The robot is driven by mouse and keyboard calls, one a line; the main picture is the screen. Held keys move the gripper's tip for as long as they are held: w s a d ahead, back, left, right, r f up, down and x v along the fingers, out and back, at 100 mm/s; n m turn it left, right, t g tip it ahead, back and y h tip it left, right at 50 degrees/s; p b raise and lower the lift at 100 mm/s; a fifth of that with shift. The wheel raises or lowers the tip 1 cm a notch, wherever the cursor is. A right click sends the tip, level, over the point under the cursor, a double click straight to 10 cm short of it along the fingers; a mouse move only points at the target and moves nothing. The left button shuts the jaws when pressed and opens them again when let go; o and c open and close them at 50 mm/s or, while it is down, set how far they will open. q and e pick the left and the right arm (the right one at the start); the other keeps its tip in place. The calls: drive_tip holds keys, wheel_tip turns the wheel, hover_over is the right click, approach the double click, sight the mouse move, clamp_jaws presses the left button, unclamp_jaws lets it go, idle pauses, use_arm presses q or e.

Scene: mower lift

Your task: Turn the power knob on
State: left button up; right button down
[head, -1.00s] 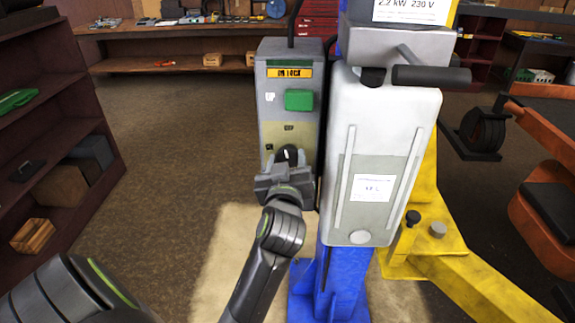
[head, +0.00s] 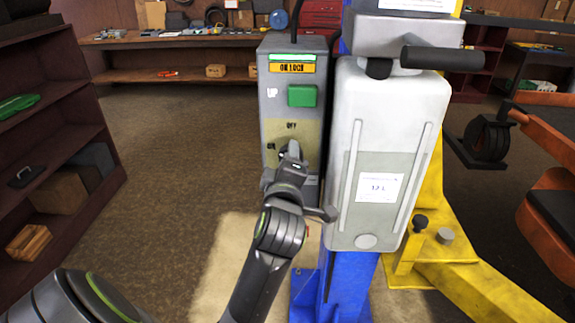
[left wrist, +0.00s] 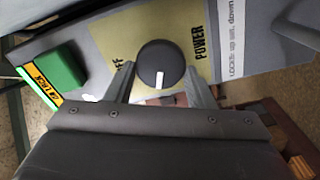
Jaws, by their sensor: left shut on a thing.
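The power knob (left wrist: 158,60) is a round dark knob with a white pointer, on the yellowish panel of a grey control box (head: 267,105). In the head view the knob (head: 283,152) is mostly hidden by my left gripper (head: 289,161). My left gripper (left wrist: 163,75) is shut on the knob, one finger on each side. The pointer faces down in the left wrist view, which matches the ON mark (head: 271,147) left of the knob in the head view. The OFF mark (head: 291,126) is above it. The green strip (head: 292,57) on top is brightly lit. My right gripper is not in view.
A green button (head: 302,96) sits above the knob. A white tank (head: 385,130) with a handle (head: 440,58) stands close to the right, beside a blue column (head: 345,285) and yellow arm (head: 480,290). Dark shelves (head: 60,120) are at left. Open floor lies between.

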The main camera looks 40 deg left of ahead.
use_arm(q)
drive_tip(key=n+b, duration=0.1)
drive_tip(key=n, duration=0.3)
idle(0.8)
drive_tip(key=o, duration=0.7)
drive_tip(key=shift+o, duration=1.3)
drive_tip(key=shift+w, duration=0.2)
drive_tip(key=shift+f, duration=0.1)
drive_tip(key=shift+s+f, duration=0.1)
drive_tip(key=shift+s, duration=0.05)
